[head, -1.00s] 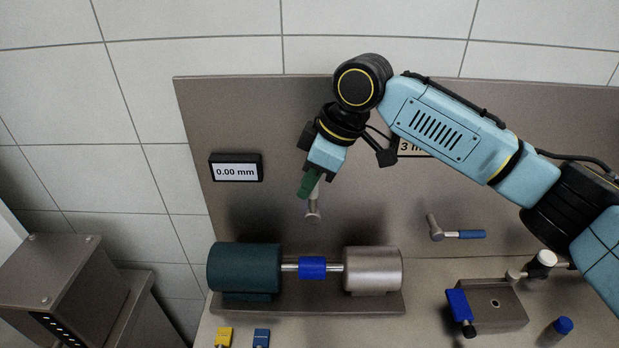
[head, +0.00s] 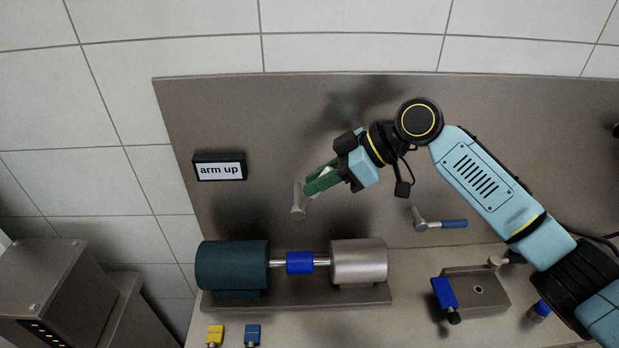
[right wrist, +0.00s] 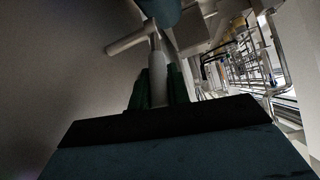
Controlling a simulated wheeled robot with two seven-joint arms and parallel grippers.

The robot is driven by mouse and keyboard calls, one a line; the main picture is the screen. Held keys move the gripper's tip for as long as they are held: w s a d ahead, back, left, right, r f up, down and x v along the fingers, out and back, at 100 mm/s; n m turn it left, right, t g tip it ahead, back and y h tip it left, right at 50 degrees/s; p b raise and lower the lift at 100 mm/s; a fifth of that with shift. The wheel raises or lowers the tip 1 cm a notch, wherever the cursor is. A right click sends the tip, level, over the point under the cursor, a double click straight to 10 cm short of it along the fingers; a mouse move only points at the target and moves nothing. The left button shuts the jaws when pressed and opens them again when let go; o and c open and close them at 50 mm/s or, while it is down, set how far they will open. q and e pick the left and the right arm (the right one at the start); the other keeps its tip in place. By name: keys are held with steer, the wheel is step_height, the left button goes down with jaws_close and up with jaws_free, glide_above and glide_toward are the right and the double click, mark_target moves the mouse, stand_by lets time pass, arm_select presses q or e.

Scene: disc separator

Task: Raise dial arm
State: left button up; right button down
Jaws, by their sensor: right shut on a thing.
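The dial arm (head: 298,209) is a short grey lever on the panel above the shaft between the two cylinders. My right gripper (head: 316,181) reaches it from the upper right, and its green fingers are shut on the lever. In the right wrist view the grey lever (right wrist: 158,85) shows between the two green fingers. The fingers hide part of the lever in the head view. The display (head: 219,169) on the panel reads "arm up". My left gripper is not in view.
Below are a dark teal cylinder (head: 232,265), a blue sleeve (head: 299,263) and a silver cylinder (head: 358,262). A blue-handled lever (head: 440,223) is on the right. A grey block (head: 478,291) with a blue tab stands at lower right. Yellow (head: 215,333) and blue (head: 252,333) tabs lie in front.

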arm_select(q)
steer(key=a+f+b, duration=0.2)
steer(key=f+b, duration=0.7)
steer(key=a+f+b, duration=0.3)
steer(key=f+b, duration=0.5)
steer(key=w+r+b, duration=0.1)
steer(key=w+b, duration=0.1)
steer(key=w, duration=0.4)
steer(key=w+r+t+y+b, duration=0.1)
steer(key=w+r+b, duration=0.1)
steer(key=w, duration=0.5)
steer(key=shift+b, duration=0.85)
arm_select(e)
steer(key=d+f+y, duration=0.4)
steer(key=f+y, duration=0.2)
steer(key=y, duration=0.4)
steer(key=shift+d+f+m+g+y, duration=0.3)
steer(key=shift+d, duration=0.1)
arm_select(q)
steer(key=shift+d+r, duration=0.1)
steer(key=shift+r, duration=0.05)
